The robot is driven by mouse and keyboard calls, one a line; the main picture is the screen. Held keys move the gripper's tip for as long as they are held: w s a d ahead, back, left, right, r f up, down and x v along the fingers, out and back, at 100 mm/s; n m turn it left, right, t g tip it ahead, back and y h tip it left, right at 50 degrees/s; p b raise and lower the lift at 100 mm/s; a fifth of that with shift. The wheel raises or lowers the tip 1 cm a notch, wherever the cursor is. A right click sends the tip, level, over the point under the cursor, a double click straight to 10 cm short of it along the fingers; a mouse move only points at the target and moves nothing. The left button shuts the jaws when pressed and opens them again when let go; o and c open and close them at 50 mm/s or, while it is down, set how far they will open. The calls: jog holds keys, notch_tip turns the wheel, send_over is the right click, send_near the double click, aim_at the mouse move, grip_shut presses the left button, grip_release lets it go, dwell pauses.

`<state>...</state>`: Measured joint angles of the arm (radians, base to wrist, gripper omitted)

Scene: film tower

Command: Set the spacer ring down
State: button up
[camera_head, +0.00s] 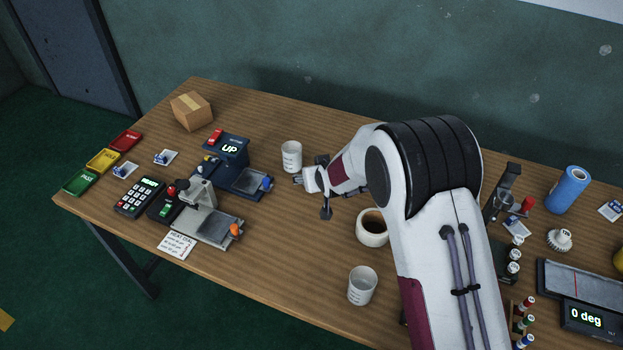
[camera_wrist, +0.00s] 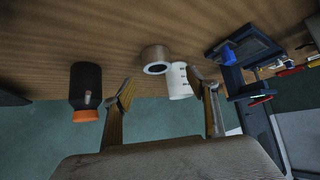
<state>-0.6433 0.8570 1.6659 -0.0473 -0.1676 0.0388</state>
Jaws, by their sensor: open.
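My gripper (camera_wrist: 164,92) is open, with one finger on each side of the ring in the picture and visible gaps to both. In the head view my gripper (camera_head: 309,182) is low over the table, just right of a white cup (camera_head: 291,156). The cup stands just beyond the ring in the wrist view (camera_wrist: 180,82).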

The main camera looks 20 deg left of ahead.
jog(key=shift+x, duration=0.95)
jog(key=shift+f, duration=0.1)
jog(key=shift+x, duration=2.5)
jog(key=shift+w+d, duration=0.15)
jog(key=c, duration=1.4)
jog(key=shift+r, duration=1.85)
jog(key=s+d, duration=0.3)
jog(key=s, duration=0.1)
jog(key=s+d, duration=0.4)
jog(key=s, duration=0.1)
jog(key=s+d, duration=0.4)
jog(key=s, duration=0.1)
jog(key=shift+s, duration=0.1)
